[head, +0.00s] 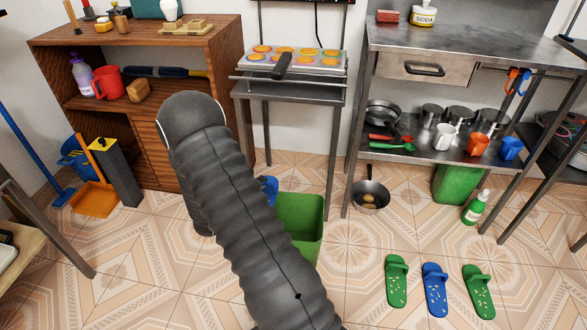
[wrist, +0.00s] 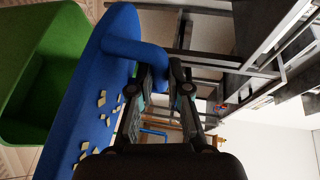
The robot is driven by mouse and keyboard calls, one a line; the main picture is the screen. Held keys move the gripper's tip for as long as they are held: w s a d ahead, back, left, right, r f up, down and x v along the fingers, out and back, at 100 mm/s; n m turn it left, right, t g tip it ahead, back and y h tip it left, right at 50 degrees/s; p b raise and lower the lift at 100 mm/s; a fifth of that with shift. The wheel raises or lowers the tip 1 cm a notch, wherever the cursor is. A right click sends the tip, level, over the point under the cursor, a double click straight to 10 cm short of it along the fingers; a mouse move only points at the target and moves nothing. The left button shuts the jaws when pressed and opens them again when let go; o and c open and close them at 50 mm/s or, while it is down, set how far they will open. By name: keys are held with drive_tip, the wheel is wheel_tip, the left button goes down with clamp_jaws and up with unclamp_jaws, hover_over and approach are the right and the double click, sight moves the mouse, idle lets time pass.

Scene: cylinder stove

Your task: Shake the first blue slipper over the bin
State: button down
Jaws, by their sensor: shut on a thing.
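My gripper (wrist: 160,80) is shut on the strap of a blue slipper (wrist: 88,125) in the wrist view. Several pale crumbs lie on the slipper's sole. The green bin (wrist: 32,85) is just beyond the slipper. In the head view a small part of the held slipper (head: 269,187) shows at the left edge of the green bin (head: 305,215). My arm hides the gripper and most of the slipper there, so I cannot tell how far the slipper is over the opening.
A green slipper (head: 397,280), another blue slipper (head: 435,288) and a second green slipper (head: 479,292) lie on the tiled floor, with crumbs on them. A pan (head: 370,195) and a green bottle (head: 475,207) stand near the metal table (head: 450,45). A wooden cabinet (head: 150,60) is behind my arm.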

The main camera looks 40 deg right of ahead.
drive_tip(key=s+d+f+m+g+b, duration=0.2)
drive_tip(key=s+d+m+g, duration=0.3)
drive_tip(key=d, duration=0.5)
drive_tip(key=shift+g, duration=0.9)
drive_tip(key=shift+d, duration=0.1)
wheel_tip(320, 180, up, 5)
drive_tip(key=shift+f, duration=2.5)
